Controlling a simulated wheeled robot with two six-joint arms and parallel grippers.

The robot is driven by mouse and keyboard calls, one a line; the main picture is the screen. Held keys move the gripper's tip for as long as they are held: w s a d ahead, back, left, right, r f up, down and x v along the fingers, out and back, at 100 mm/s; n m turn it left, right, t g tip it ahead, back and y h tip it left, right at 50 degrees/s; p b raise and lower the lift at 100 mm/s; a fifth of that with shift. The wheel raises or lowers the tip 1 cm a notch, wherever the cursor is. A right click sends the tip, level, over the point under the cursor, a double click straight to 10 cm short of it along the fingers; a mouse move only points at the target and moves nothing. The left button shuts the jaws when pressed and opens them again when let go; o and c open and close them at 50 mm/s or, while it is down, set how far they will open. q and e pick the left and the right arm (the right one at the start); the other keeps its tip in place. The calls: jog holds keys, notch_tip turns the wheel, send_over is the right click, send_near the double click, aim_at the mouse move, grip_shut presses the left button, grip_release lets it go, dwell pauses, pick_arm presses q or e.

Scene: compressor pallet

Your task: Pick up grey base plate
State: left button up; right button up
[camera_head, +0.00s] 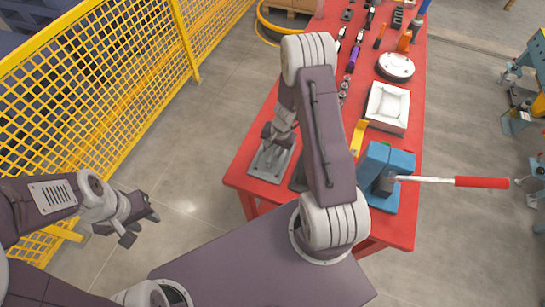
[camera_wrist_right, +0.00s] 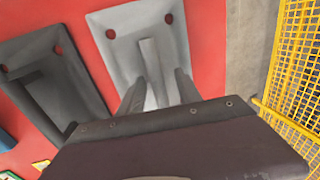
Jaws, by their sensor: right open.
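The grey base plate (camera_head: 268,165) lies flat on the red table's near left corner. In the right wrist view the light grey plate (camera_wrist_right: 118,50) shows two red-looking holes and a raised central rib. My right gripper (camera_head: 277,138) is above it; in its wrist view the open fingers (camera_wrist_right: 160,90) point down at the plate, one on each side of the rib. Whether they touch it I cannot tell. A darker plate (camera_wrist_right: 55,88) lies beside it, mostly hidden by my arm in the head view. My left gripper (camera_head: 140,225) is open and empty, left of the table over the floor.
The red table (camera_head: 243,168) also holds a blue press (camera_head: 388,172) with a red-handled lever, a white square tray (camera_head: 388,106), a round white part (camera_head: 396,66) and hand tools. A yellow mesh fence (camera_head: 120,75) stands at the left. Bare floor lies between fence and table.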

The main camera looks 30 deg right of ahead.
jog(key=shift+s+r, duration=0.15)
grip_shut()
